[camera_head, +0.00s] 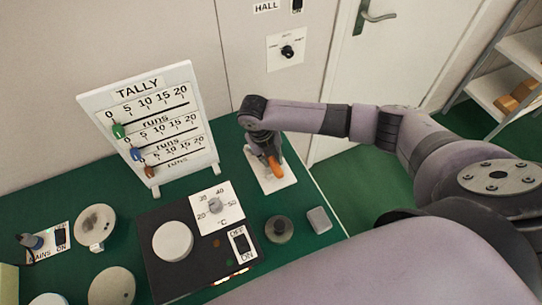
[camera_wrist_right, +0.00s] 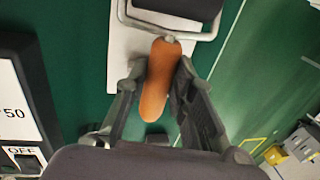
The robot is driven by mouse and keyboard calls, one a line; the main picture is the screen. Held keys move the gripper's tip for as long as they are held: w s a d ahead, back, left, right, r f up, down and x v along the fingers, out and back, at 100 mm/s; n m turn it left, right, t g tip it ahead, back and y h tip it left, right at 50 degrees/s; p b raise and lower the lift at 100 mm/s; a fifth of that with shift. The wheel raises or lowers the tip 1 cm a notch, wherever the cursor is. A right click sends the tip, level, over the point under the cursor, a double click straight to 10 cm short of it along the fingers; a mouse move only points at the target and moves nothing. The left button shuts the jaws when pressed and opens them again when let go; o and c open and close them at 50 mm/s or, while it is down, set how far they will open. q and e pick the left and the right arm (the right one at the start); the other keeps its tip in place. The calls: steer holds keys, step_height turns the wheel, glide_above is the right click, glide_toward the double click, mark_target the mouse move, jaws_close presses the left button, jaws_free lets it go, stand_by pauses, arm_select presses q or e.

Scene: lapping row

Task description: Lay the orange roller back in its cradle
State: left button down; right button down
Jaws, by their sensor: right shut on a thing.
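The orange roller (camera_head: 275,166) is held in my right gripper (camera_head: 267,150) over the white plate (camera_head: 284,182) at the right end of the green table. In the right wrist view the roller (camera_wrist_right: 157,88) lies lengthwise between the two dark fingers (camera_wrist_right: 161,68), which are shut on it. A grey metal bracket (camera_wrist_right: 208,36), seemingly the cradle, stands at the plate (camera_wrist_right: 120,48) just beyond the roller's far end. I cannot tell whether the roller touches it. My left gripper is not in view.
Left of the plate stands a white tally board (camera_head: 163,128). A dark hotplate box (camera_head: 160,278) with a dial panel is nearer. A round grey weight (camera_head: 279,229) and a small grey block (camera_head: 319,220) stand in front of the plate, near the table's right edge.

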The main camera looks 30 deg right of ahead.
steer(key=shift+f, duration=0.65)
steer(key=c, duration=1.3)
jaws_free()
steer(key=r, duration=0.4)
steer(key=a+r, duration=0.1)
steer(key=r, duration=0.3)
steer(key=a+r, duration=0.1)
steer(key=r, duration=0.2)
steer(key=shift+w+a+r, duration=0.15)
steer(key=shift+r, duration=0.25)
